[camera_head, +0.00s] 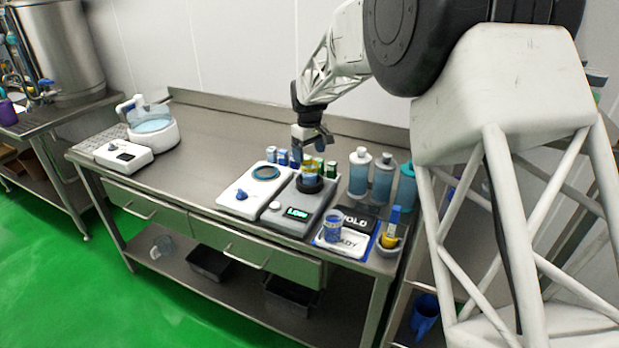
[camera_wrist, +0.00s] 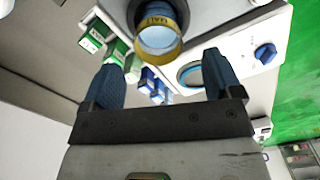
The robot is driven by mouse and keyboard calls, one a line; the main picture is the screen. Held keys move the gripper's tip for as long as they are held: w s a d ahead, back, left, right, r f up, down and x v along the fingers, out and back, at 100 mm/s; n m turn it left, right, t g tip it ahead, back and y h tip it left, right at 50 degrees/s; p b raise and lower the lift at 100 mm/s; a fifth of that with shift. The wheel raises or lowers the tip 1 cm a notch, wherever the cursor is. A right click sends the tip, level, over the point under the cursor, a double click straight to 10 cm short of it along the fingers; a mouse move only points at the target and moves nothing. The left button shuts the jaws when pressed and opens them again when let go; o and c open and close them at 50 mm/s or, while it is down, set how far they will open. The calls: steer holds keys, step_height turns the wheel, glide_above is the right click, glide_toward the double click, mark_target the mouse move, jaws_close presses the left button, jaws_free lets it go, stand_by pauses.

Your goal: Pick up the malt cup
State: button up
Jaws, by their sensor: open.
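The malt cup (camera_head: 309,178) has a yellow-orange band and a blue body. It stands upright on the dark round pad of a grey device with a lit green display. The wrist view shows the cup (camera_wrist: 161,32) from above, with its yellow band and pale blue inside; the band's lettering is too small to read surely. My gripper (camera_head: 313,146) is just above and behind the cup in the head view. In the wrist view my gripper (camera_wrist: 163,72) is open and empty, and the cup lies ahead of the gap between the fingers, apart from both.
A white device with a blue ring (camera_head: 265,173) stands left of the cup. Several small green and blue cartons (camera_head: 283,157) stand behind. Blue bottles (camera_head: 382,180) are at the right. A blue cup (camera_head: 333,228) stands on the front-right mat. The counter's middle left is clear.

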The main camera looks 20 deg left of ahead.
mark_target(310, 171)
steer(key=shift+f, duration=1.3)
steer(key=shift+f, duration=0.15)
steer(key=shift+w+f, duration=0.1)
steer(key=shift+f, duration=2.35)
steer(key=c, duration=1.1)
